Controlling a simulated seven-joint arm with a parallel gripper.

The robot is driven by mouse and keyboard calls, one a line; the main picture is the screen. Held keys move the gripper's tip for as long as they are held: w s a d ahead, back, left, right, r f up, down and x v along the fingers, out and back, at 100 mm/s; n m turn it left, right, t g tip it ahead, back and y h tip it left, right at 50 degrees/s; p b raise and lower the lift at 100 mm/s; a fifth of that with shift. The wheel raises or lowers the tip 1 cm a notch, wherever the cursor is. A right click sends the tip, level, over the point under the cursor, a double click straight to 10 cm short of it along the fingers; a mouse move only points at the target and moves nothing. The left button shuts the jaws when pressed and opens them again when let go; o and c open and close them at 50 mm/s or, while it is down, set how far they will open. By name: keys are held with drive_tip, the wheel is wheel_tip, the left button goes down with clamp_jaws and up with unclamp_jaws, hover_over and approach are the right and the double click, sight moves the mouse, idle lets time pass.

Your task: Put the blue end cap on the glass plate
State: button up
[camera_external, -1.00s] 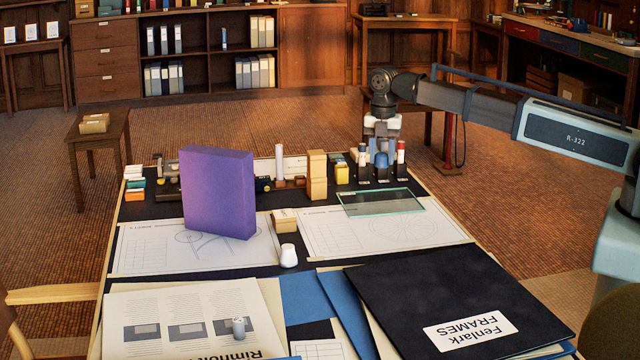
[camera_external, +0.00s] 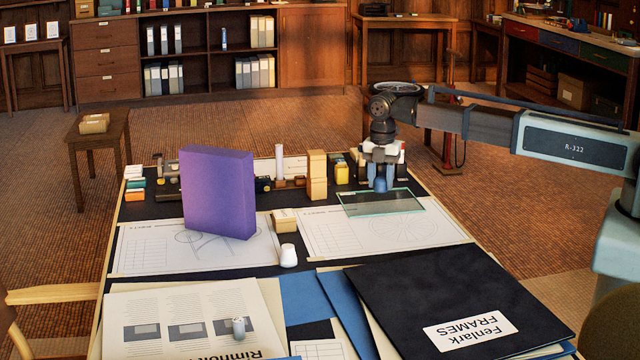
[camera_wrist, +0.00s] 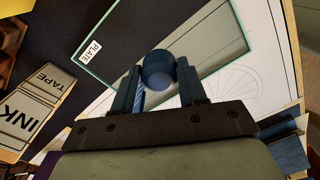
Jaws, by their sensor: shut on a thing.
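The blue end cap (camera_wrist: 158,70) is a round, dark blue piece between the two fingers of my gripper (camera_wrist: 160,88) in the wrist view. My gripper is shut on it. The glass plate (camera_external: 395,204) is a clear greenish sheet lying near the right back of the board. In the wrist view the glass plate (camera_wrist: 205,45) extends beyond the cap, with a PLATE label at its left. I cannot tell the exact height of the cap above it.
A purple block (camera_external: 218,192) stands on the left. Wooden blocks (camera_external: 317,176) stand left of the plate. A small box (camera_external: 284,221) and a white piece (camera_external: 288,256) sit mid-board. A dark folder (camera_external: 455,300) lies in front. The plate's top looks bare.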

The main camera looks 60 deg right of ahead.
sight(381, 178)
drive_tip(key=shift+f, duration=1.5)
drive_tip(key=shift+f, duration=0.15)
drive_tip(key=o, duration=1.1)
drive_tip(key=shift+o, duration=0.2)
wheel_tip(381, 178, up, 12)
drive_tip(key=shift+r, duration=0.15)
